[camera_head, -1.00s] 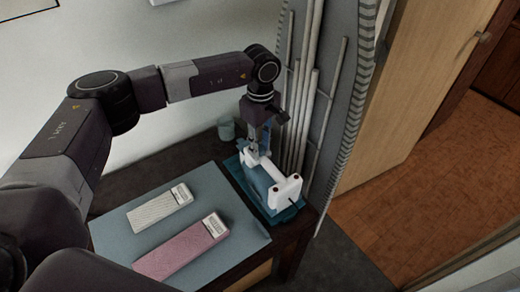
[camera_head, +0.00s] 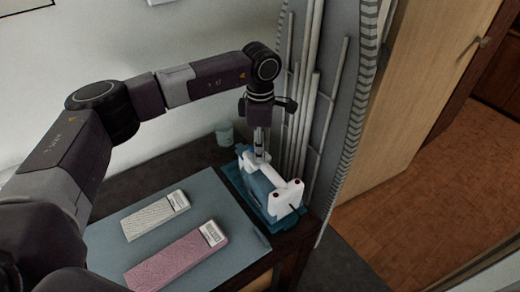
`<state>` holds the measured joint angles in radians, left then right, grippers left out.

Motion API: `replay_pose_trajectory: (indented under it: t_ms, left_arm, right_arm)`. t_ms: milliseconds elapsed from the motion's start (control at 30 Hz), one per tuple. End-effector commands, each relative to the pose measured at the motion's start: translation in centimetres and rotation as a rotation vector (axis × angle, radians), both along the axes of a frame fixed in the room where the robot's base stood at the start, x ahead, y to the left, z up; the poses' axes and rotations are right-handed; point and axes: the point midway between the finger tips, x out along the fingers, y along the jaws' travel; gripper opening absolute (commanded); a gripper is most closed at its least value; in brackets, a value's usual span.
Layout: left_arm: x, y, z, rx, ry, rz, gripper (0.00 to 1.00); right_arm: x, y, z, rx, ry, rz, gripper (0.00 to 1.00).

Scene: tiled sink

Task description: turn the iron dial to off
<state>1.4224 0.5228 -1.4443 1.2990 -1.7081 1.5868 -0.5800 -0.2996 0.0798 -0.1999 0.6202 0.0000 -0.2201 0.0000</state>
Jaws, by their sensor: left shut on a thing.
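The iron (camera_head: 287,196), white with a blue-grey body, stands on a teal tray (camera_head: 241,187) at the right end of the dark counter. My left gripper (camera_head: 260,154) points straight down at the far end of the iron's white handle and is shut on the iron there, on what looks like the dial. The dial itself is hidden by the fingers, and its setting cannot be read. My right gripper is not in view.
A grey-blue mat (camera_head: 112,229) left of the iron bears a pale box (camera_head: 156,215) and a pink box (camera_head: 177,257). A small cup (camera_head: 224,134) stands behind. Pale upright poles (camera_head: 304,120) rise close behind the iron. Open floor (camera_head: 420,205) lies to the right.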

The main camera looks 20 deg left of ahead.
Motion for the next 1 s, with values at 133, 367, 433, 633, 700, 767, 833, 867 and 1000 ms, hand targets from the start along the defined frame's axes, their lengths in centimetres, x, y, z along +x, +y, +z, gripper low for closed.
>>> replay_pose_trajectory:
  t_ms: [133,367,433,633,700,767,833,867,1000]
  left_arm:
    - [0.12,-0.03,0.16,-0.001,-0.004,0.013,0.0]
    - [0.13,-0.03,0.18,-0.001,-0.004,0.015,0.0]
    - [0.13,-0.03,0.18,-0.001,-0.004,0.015,0.0]
    - [0.11,-0.03,0.14,-0.001,-0.003,0.014,0.41]
    - [0.09,-0.02,0.11,0.0,-0.003,0.014,0.42]
    - [0.08,-0.01,0.09,-0.001,-0.002,0.014,0.42]
    - [0.06,-0.02,0.07,-0.001,-0.002,0.014,0.42]
    - [0.06,-0.02,0.06,-0.001,-0.002,0.014,0.42]
    - [0.1,-0.03,0.58,-0.001,-0.003,0.014,0.42]
  right_arm:
    - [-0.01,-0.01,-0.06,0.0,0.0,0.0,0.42]
    - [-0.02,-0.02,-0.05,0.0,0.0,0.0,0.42]
    - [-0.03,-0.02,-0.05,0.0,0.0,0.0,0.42]
    - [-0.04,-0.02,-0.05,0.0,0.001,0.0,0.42]
    - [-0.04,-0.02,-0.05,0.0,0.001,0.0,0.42]
    - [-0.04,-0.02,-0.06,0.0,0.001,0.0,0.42]
    - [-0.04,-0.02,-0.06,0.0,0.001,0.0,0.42]
    - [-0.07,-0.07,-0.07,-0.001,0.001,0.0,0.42]
    - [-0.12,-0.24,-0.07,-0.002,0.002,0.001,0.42]
